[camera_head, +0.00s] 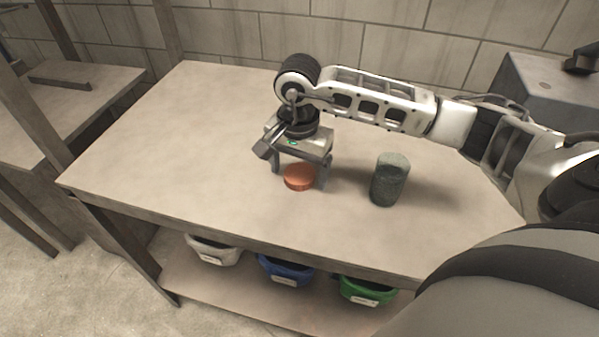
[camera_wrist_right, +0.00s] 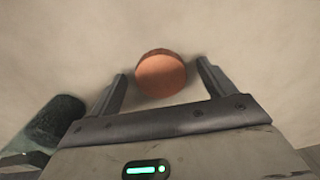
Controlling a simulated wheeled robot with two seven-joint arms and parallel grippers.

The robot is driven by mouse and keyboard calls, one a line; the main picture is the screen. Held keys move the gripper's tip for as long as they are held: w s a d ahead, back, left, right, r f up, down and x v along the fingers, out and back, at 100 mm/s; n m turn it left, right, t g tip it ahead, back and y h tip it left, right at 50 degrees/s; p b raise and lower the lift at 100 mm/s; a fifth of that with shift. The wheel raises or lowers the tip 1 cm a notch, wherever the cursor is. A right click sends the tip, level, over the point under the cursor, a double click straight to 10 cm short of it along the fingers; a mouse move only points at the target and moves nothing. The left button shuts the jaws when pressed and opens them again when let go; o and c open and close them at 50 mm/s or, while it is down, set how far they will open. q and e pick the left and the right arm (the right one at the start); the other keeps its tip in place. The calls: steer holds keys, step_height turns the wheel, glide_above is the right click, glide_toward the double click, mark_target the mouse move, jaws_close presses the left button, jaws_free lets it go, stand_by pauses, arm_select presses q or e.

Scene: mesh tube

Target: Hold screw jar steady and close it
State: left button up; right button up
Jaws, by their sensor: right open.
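An orange-brown round lid (camera_head: 299,177) lies on the table under my right gripper. My right gripper (camera_head: 299,184) points down with its fingers apart, one on each side of the lid. In the right wrist view the lid (camera_wrist_right: 161,74) sits between the open fingertips (camera_wrist_right: 160,78), with a gap on both sides. A dark grey-green cylindrical jar (camera_head: 389,180) stands upright on the table to the right of the gripper. In the right wrist view part of the jar (camera_wrist_right: 52,124) shows at the lower left. My left gripper is not in view.
The wooden table (camera_head: 160,150) is clear to the left of the gripper. On the shelf below stand a white bin (camera_head: 213,250), a blue bin (camera_head: 286,271) and a green bin (camera_head: 366,291). A grey box (camera_head: 550,92) is at the back right, near a tiled wall.

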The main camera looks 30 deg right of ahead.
mark_target(298, 174)
steer(key=c, duration=1)
steer(key=shift+c, duration=0.2)
steer(key=shift+r, duration=0.15)
steer(key=shift+r, duration=0.2)
step_height(298, 174, up, 3)
steer(key=shift+w+f+b, duration=0.1)
steer(key=shift+f+b, duration=0.05)
steer(key=shift+b, duration=0.25)
steer(key=s+a+r, duration=0.2)
steer(key=s+r, duration=0.1)
steer(key=s, duration=0.1)
steer(key=s+a+r, duration=0.2)
steer(key=s+r, duration=0.1)
steer(key=s, duration=0.1)
steer(key=s+a+r, duration=0.2)
steer(key=s+r, duration=0.1)
steer(key=s, duration=0.1)
steer(key=shift+s+a+r, duration=0.1)
steer(key=shift+s+r, duration=0.25)
steer(key=shift+s, duration=0.05)
steer(key=shift+w, duration=0.1)
